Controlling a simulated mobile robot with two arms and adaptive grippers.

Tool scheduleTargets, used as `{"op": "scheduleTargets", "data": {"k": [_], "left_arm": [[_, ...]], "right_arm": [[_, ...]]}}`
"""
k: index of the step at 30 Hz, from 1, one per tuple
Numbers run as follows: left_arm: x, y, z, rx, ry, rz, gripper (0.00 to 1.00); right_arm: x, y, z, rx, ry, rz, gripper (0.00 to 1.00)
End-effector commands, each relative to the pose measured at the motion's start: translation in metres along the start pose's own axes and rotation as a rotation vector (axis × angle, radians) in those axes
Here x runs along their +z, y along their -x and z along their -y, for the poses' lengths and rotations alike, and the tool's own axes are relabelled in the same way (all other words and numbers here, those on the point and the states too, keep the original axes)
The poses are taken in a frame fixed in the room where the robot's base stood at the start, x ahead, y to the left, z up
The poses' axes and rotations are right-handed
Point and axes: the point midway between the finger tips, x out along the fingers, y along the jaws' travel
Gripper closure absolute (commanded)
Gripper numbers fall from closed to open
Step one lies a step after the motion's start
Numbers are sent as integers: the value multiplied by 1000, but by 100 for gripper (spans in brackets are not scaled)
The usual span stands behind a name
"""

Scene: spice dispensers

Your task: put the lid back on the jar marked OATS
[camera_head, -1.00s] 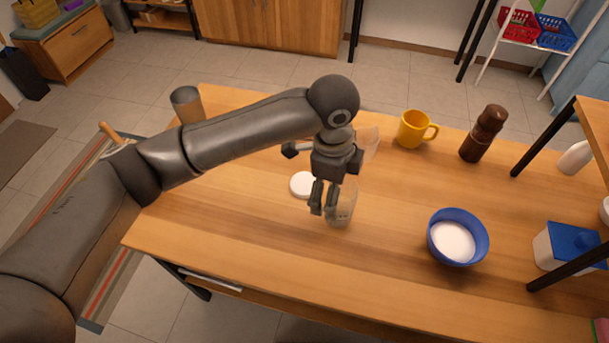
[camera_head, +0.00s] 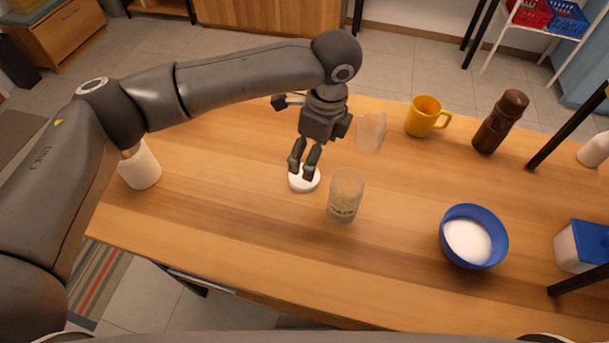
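The jar (camera_head: 344,200) is clear, with printed lettering low on its front that is too small to read surely. It stands upright and uncovered on the table, with pale contents. A round white lid (camera_head: 296,184) lies flat on the table just left of the jar. My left gripper (camera_head: 302,172) points down over the lid, its two fingers apart and partly covering it. I cannot tell whether the fingertips touch the lid. My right gripper is not in view.
A clear empty-looking vessel (camera_head: 371,132) stands behind the jar. A yellow mug (camera_head: 422,116), brown grinder (camera_head: 499,122), blue bowl with white contents (camera_head: 474,240) and blue-lidded box (camera_head: 583,246) are to the right. A white container (camera_head: 141,166) stands left. The table front (camera_head: 250,235) is clear.

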Motion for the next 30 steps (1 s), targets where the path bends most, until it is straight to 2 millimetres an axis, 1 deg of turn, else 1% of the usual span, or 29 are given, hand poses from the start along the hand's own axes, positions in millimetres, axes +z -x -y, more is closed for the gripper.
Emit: {"op": "scheduleTargets", "data": {"k": [1,3,6,10,20,23,27,30], "left_arm": [[0,-10,-1,4,1,0,11],[1,-22,-1,3,1,0,11],[1,-35,0,2,1,0,11],[1,-44,0,1,0,0,11],[1,-46,0,0,1,0,11],[5,-56,1,2,2,2,11],[10,-78,2,3,2,2,11],[9,-90,2,2,0,0,11]], "right_arm": [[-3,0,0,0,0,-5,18],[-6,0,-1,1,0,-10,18],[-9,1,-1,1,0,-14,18],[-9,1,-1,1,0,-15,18],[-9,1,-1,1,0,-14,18],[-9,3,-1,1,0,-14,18],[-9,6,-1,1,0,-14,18],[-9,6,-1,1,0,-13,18]]}}
